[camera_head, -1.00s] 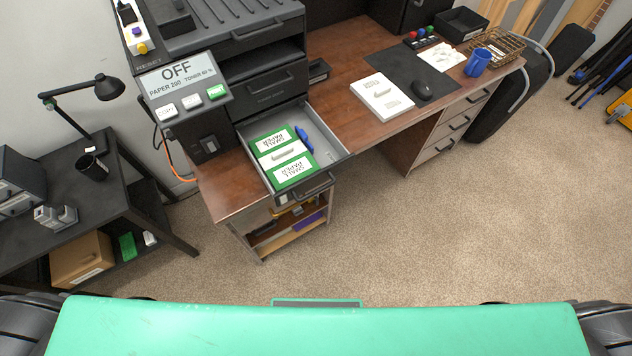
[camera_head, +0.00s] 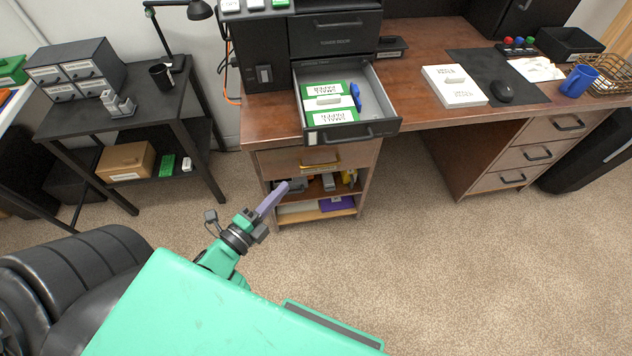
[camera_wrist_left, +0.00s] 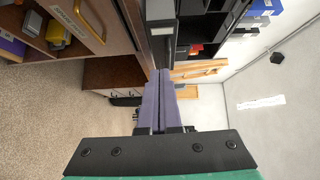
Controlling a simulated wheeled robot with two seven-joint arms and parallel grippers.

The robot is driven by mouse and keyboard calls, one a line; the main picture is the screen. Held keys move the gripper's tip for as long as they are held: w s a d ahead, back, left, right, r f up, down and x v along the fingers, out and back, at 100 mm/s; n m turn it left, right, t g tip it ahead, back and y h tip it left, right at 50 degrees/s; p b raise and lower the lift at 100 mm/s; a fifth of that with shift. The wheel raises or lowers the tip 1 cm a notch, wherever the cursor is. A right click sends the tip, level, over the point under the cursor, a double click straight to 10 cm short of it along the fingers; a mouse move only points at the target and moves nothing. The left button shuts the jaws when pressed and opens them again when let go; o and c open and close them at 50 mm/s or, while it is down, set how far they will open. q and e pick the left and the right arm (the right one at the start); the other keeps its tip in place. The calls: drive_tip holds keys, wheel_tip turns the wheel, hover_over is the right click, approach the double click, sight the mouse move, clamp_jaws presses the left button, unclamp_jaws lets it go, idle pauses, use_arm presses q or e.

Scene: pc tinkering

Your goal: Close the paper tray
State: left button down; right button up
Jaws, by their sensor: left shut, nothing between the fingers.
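The paper tray (camera_head: 386,108) is a grey drawer of the dark printer, pulled out over the desk's front edge. It holds green-and-white paper packs (camera_head: 331,102) and a blue item. Its front has a dark handle (camera_head: 338,136). My left gripper (camera_head: 281,187), with purple fingers, is shut and empty. It is in front of the desk, below and to the left of the tray front, apart from it. In the left wrist view the two fingers (camera_wrist_left: 160,100) lie together, with a grey box-like part beyond them. My right gripper is out of view.
The wooden desk (camera_head: 420,66) carries a white paper stack (camera_head: 454,86), a mouse (camera_head: 502,91) and a blue mug (camera_head: 578,81). Below the tray is a desk drawer with a yellow handle (camera_head: 319,165) above open shelves. A black side table (camera_head: 108,124) stands left. The carpet in front is clear.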

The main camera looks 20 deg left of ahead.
use_arm(q)
drive_tip(key=p, duration=0.1)
approach(312, 139)
drive_tip(key=s+d, duration=0.2)
drive_tip(key=s, duration=0.1)
drive_tip(key=w+p, duration=0.1)
drive_tip(key=w, duration=0.7)
drive_tip(key=shift+a, duration=0.15)
drive_tip(key=shift+w+a, duration=0.3)
drive_tip(key=shift+a, duration=0.05)
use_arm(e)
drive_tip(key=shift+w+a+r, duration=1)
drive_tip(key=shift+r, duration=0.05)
